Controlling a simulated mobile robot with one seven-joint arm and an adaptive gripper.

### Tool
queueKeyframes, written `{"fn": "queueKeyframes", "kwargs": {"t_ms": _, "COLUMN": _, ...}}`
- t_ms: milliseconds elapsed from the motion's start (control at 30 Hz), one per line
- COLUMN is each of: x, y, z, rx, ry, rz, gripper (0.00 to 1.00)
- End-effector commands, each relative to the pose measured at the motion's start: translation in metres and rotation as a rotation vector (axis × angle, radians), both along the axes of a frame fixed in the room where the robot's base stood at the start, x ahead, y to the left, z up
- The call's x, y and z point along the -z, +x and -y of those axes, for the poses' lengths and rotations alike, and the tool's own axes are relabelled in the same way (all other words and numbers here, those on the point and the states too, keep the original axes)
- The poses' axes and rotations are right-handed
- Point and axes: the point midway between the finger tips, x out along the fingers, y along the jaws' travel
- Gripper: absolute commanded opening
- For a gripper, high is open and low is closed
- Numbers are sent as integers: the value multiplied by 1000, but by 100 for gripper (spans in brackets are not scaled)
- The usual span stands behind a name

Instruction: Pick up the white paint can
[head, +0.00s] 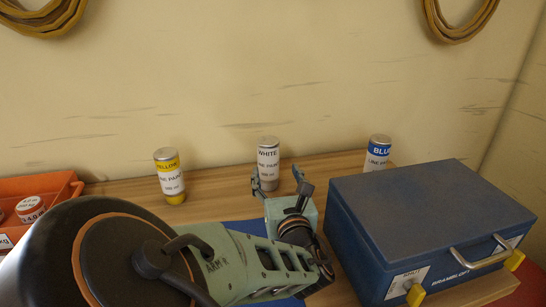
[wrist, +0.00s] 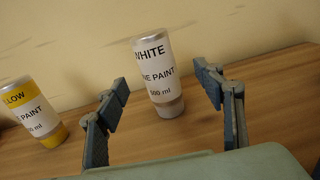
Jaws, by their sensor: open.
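The white paint can (head: 268,160) stands upright on the wooden bench near the wall, with a grey top and a label reading WHITE. It also shows in the wrist view (wrist: 158,75), between my fingers and a little beyond them. My gripper (head: 281,186) is open in front of the can, and its fingers also frame the can in the wrist view (wrist: 163,85). No contact shows. In the head view my gripper hides part of the can's lower edge.
The yellow paint can (head: 169,176) stands to the left and the blue paint can (head: 377,152) to the right, partly behind a blue case (head: 430,215). An orange tray (head: 40,188) with round weights is at far left. The wall is close behind the cans.

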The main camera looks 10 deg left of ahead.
Motion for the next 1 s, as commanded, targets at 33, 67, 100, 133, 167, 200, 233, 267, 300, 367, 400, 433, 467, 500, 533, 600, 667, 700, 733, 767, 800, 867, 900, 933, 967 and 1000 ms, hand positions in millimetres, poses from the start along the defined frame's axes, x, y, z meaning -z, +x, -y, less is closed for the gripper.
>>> {"fn": "queueKeyframes", "kwargs": {"t_ms": 33, "x": 1, "y": 8, "z": -3, "rx": 0, "ry": 1, "rz": 3, "gripper": 62}}
{"fn": "queueKeyframes", "kwargs": {"t_ms": 67, "x": 1, "y": 13, "z": -5, "rx": 0, "ry": 1, "rz": 3, "gripper": 62}}
{"fn": "queueKeyframes", "kwargs": {"t_ms": 100, "x": 1, "y": 19, "z": -7, "rx": 1, "ry": 0, "rz": 2, "gripper": 62}}
{"fn": "queueKeyframes", "kwargs": {"t_ms": 133, "x": 1, "y": 23, "z": -9, "rx": 0, "ry": 0, "rz": 3, "gripper": 62}}
{"fn": "queueKeyframes", "kwargs": {"t_ms": 167, "x": 1, "y": 27, "z": -10, "rx": 0, "ry": 0, "rz": 3, "gripper": 62}}
{"fn": "queueKeyframes", "kwargs": {"t_ms": 200, "x": 1, "y": 31, "z": -12, "rx": 1, "ry": 0, "rz": 2, "gripper": 62}}
{"fn": "queueKeyframes", "kwargs": {"t_ms": 233, "x": 1, "y": 34, "z": -13, "rx": 0, "ry": -1, "rz": 1, "gripper": 62}}
{"fn": "queueKeyframes", "kwargs": {"t_ms": 267, "x": 1, "y": 36, "z": -14, "rx": 0, "ry": -1, "rz": 1, "gripper": 62}}
{"fn": "queueKeyframes", "kwargs": {"t_ms": 300, "x": 1, "y": 38, "z": -15, "rx": 0, "ry": -1, "rz": 1, "gripper": 62}}
{"fn": "queueKeyframes", "kwargs": {"t_ms": 367, "x": 0, "y": 41, "z": -17, "rx": 0, "ry": 0, "rz": 2, "gripper": 62}}
{"fn": "queueKeyframes", "kwargs": {"t_ms": 400, "x": 0, "y": 43, "z": -18, "rx": 0, "ry": -1, "rz": 1, "gripper": 62}}
{"fn": "queueKeyframes", "kwargs": {"t_ms": 433, "x": 0, "y": 45, "z": -19, "rx": 0, "ry": 0, "rz": 1, "gripper": 62}}
{"fn": "queueKeyframes", "kwargs": {"t_ms": 467, "x": 0, "y": 48, "z": -21, "rx": 0, "ry": 0, "rz": 1, "gripper": 62}}
{"fn": "queueKeyframes", "kwargs": {"t_ms": 500, "x": 0, "y": 52, "z": -24, "rx": -1, "ry": 1, "rz": 3, "gripper": 62}}
{"fn": "queueKeyframes", "kwargs": {"t_ms": 533, "x": 0, "y": 56, "z": -27, "rx": 0, "ry": 1, "rz": 3, "gripper": 62}}
{"fn": "queueKeyframes", "kwargs": {"t_ms": 600, "x": 0, "y": 65, "z": -33, "rx": 0, "ry": 1, "rz": 3, "gripper": 62}}
{"fn": "queueKeyframes", "kwargs": {"t_ms": 667, "x": 0, "y": 72, "z": -35, "rx": 1, "ry": 0, "rz": 2, "gripper": 62}}
{"fn": "queueKeyframes", "kwargs": {"t_ms": 700, "x": 0, "y": 77, "z": -37, "rx": 1, "ry": -1, "rz": 1, "gripper": 62}}
{"fn": "queueKeyframes", "kwargs": {"t_ms": 733, "x": 0, "y": 79, "z": -39, "rx": 0, "ry": -1, "rz": 0, "gripper": 62}}
{"fn": "queueKeyframes", "kwargs": {"t_ms": 767, "x": 0, "y": 81, "z": -40, "rx": -1, "ry": -1, "rz": 0, "gripper": 62}}
{"fn": "queueKeyframes", "kwargs": {"t_ms": 800, "x": 0, "y": 84, "z": -41, "rx": -1, "ry": -1, "rz": 0, "gripper": 62}}
{"fn": "queueKeyframes", "kwargs": {"t_ms": 867, "x": 0, "y": 86, "z": -41, "rx": 0, "ry": -1, "rz": -1, "gripper": 62}}
{"fn": "queueKeyframes", "kwargs": {"t_ms": 900, "x": 0, "y": 86, "z": -42, "rx": 0, "ry": -2, "rz": -1, "gripper": 62}}
{"fn": "queueKeyframes", "kwargs": {"t_ms": 933, "x": 0, "y": 86, "z": -42, "rx": 0, "ry": -2, "rz": -1, "gripper": 62}}
{"fn": "queueKeyframes", "kwargs": {"t_ms": 967, "x": -1, "y": 86, "z": -42, "rx": 0, "ry": -2, "rz": -1, "gripper": 62}}
{"fn": "queueKeyframes", "kwargs": {"t_ms": 1000, "x": -1, "y": 86, "z": -42, "rx": 0, "ry": -2, "rz": -1, "gripper": 62}}
